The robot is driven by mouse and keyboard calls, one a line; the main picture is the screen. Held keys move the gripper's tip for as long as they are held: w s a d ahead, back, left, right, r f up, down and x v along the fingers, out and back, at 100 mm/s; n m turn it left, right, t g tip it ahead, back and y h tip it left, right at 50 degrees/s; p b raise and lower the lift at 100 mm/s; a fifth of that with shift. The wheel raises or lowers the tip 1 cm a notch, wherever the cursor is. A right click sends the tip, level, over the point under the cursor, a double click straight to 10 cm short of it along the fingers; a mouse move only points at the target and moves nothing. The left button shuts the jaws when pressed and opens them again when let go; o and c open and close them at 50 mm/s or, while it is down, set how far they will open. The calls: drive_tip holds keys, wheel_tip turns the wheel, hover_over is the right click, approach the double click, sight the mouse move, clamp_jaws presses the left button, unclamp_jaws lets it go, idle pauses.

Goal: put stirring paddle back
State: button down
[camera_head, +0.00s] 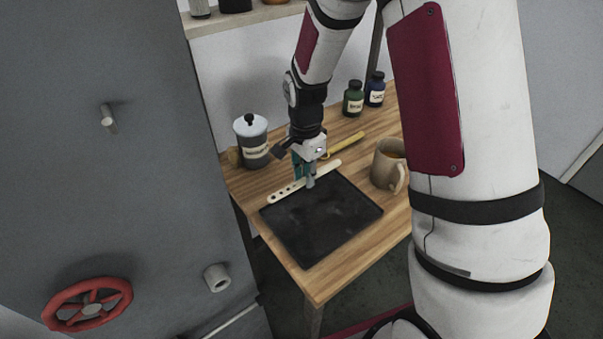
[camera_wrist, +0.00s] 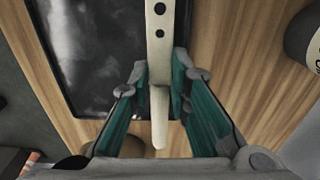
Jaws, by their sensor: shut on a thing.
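The stirring paddle (camera_head: 284,192) is a long, pale strip with a row of holes. In the head view it lies slantwise along the back left edge of a black tray (camera_head: 325,222). My gripper (camera_head: 304,179) points down over it and is shut on it. In the wrist view the paddle (camera_wrist: 159,49) runs between the teal fingers of my gripper (camera_wrist: 160,92), its holed part toward the top and its narrow plain end toward the bottom. The black tray (camera_wrist: 92,65) lies to its left there. I cannot tell whether the paddle touches the surface below.
The wooden table (camera_head: 325,282) also holds a lidded, labelled jar (camera_head: 252,142) at the left and a mug (camera_head: 388,163) at the right. A yellow stick (camera_head: 347,145) lies behind my gripper. A green bottle (camera_head: 353,99) and a blue bottle (camera_head: 375,90) stand at the back.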

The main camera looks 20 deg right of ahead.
sight(306, 199)
drive_tip(key=shift+f+b, duration=1)
drive_tip(key=shift+f, duration=1.55)
drive_tip(key=shift+f, duration=0.65)
drive_tip(key=c, duration=1.4)
unclamp_jaws()
drive_tip(key=shift+r, duration=0.1)
